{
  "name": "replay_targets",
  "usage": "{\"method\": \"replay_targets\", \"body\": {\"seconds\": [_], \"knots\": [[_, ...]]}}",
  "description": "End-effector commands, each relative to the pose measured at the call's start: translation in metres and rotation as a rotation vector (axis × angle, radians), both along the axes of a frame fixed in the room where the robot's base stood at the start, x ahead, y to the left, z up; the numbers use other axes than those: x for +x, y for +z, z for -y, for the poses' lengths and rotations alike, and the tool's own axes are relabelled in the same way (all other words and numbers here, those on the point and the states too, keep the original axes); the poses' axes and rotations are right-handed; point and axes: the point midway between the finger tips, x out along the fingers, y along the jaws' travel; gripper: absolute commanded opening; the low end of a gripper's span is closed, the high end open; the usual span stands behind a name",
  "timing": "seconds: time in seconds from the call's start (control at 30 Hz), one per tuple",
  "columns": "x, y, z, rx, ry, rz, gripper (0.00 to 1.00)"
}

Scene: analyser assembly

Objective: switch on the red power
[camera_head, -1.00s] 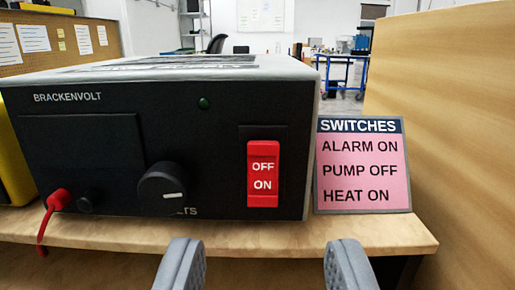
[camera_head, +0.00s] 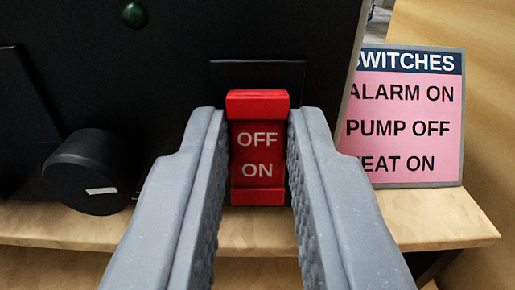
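The red power switch (camera_head: 258,148) is a rocker marked OFF above ON, set in the dark front panel of the power supply (camera_head: 190,60). Its top edge is a brighter red lip. My gripper (camera_head: 258,112) is in front of the panel, with one grey finger at each side of the switch. The gap between the fingertips is about as wide as the switch. I cannot tell whether the fingers touch it. Its printed face shows between them; its side edges are partly hidden.
A black knob (camera_head: 88,172) is left of my fingers, and a green light (camera_head: 134,15) is at the upper left. A pink sign (camera_head: 408,155) listing alarm on, pump off and heat on stands close at the right. The wooden bench edge (camera_head: 445,216) runs below.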

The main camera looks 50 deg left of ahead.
Motion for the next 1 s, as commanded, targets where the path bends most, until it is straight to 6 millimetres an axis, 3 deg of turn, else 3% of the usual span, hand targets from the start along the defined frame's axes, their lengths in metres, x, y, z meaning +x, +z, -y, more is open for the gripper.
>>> {"method": "replay_targets", "body": {"seconds": [0.63,1.0], "knots": [[-0.0008,-0.0059,0.0007,0.174,0.001,0.133,0.00],[-0.0008,-0.0055,0.0014,0.185,0.000,0.146,0.00]]}}
